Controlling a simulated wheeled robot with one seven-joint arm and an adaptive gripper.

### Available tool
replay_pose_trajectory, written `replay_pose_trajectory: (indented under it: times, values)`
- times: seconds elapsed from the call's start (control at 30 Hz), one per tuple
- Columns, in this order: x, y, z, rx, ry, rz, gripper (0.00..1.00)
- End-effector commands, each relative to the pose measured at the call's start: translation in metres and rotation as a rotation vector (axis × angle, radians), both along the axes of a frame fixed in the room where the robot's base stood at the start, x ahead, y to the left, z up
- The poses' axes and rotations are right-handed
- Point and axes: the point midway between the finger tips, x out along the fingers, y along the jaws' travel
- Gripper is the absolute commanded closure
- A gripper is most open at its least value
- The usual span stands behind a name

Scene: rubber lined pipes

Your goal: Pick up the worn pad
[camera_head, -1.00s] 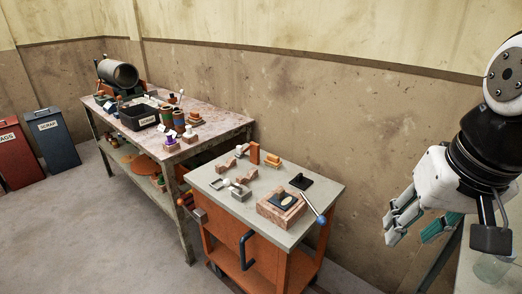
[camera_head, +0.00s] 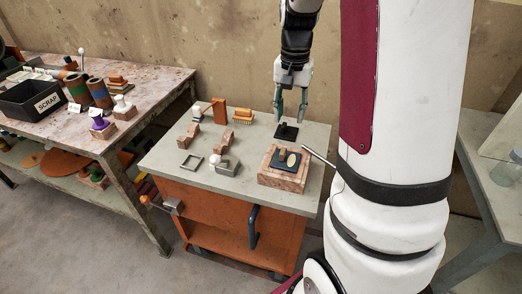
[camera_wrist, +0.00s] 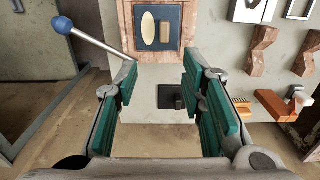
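A dark blue plate (camera_head: 286,161) bearing a cream oval and a tan rectangular patch sits in a wooden frame (camera_head: 284,181) on the cart top; the wrist view also shows the blue plate (camera_wrist: 171,29) at its top. I cannot tell which piece is the worn pad. A black square piece with an upright stub (camera_head: 286,132) stands behind the frame; in the wrist view the black piece (camera_wrist: 170,97) lies between and beyond my fingers. My gripper (camera_head: 291,112) is open and empty above the black piece; its green finger pads show in the wrist view (camera_wrist: 160,75).
A lever with a blue knob (camera_wrist: 62,25) sticks out beside the frame. An orange block (camera_head: 219,109), a brush (camera_head: 243,117) and several wooden blocks share the cart top (camera_head: 190,180). A workbench (camera_head: 170,85) with a scrap bin (camera_head: 35,100) stands left.

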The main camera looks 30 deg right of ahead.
Motion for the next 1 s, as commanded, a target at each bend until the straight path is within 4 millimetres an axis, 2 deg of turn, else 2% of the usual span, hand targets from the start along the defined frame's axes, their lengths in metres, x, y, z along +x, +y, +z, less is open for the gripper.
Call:
replay_pose_trajectory:
  times: [0.4, 0.67, 1.0]
  values:
    - [0.0, 0.001, -0.07, 0.002, 0.004, 0.0, 0.63]
    - [0.0, 0.002, -0.088, 0.001, 0.002, 0.0, 0.63]
    - [0.004, 0.007, -0.131, 0.001, 0.003, 0.0, 0.63]
